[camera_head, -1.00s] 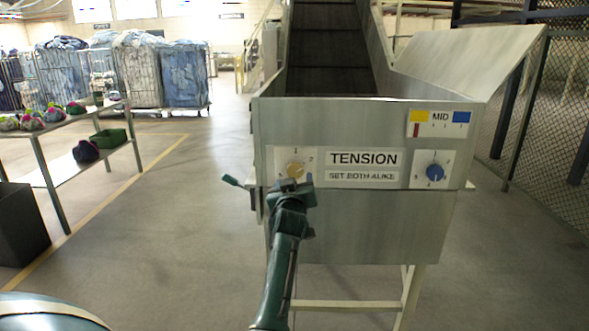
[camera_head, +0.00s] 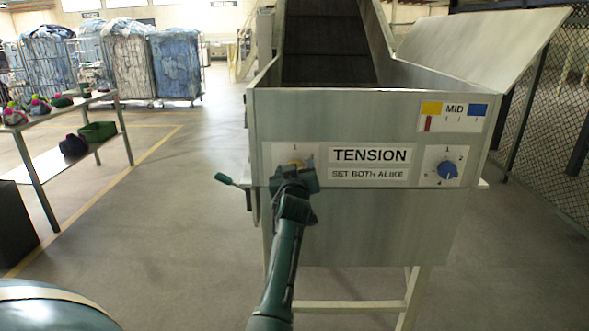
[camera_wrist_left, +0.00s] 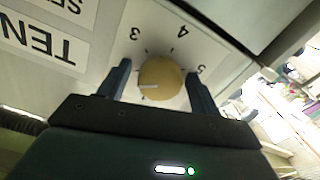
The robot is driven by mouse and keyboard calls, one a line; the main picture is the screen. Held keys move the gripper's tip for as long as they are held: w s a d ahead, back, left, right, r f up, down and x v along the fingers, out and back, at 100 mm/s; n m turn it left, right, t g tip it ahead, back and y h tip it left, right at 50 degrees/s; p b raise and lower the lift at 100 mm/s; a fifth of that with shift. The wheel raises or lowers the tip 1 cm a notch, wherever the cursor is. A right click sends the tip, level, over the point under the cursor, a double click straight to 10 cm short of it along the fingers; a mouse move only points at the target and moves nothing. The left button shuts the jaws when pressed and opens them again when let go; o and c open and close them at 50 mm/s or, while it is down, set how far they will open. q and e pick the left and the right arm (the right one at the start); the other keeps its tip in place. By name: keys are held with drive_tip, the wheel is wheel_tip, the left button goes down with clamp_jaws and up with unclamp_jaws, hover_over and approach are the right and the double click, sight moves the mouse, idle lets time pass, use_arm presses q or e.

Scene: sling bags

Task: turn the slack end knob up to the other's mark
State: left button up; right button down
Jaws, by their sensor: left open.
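The yellow knob (camera_head: 293,163) is on the left of the machine's front panel, mostly hidden by my left gripper in the head view. In the left wrist view the yellow knob (camera_wrist_left: 160,79) sits between the fingers of my open left gripper (camera_wrist_left: 160,84), with a gap on each side. Its white pointer line points left there; 3, 4 and 5 show on the dial, and other marks are hidden. The blue knob (camera_head: 447,170) is on the panel's right, on a white numbered dial; its pointer is too small to read surely. My right gripper is not in view.
Between the knobs is a TENSION sign (camera_head: 369,155) over a SET BOTH ALIKE label (camera_head: 368,174). Above right, a MID plate (camera_head: 452,116) has a red mark under its yellow square. A teal-ended lever (camera_head: 226,180) juts out left of the panel. Open floor lies left.

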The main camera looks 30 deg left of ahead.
use_arm(q)
drive_tip(key=shift+c, duration=0.5)
drive_tip(key=c, duration=0.9)
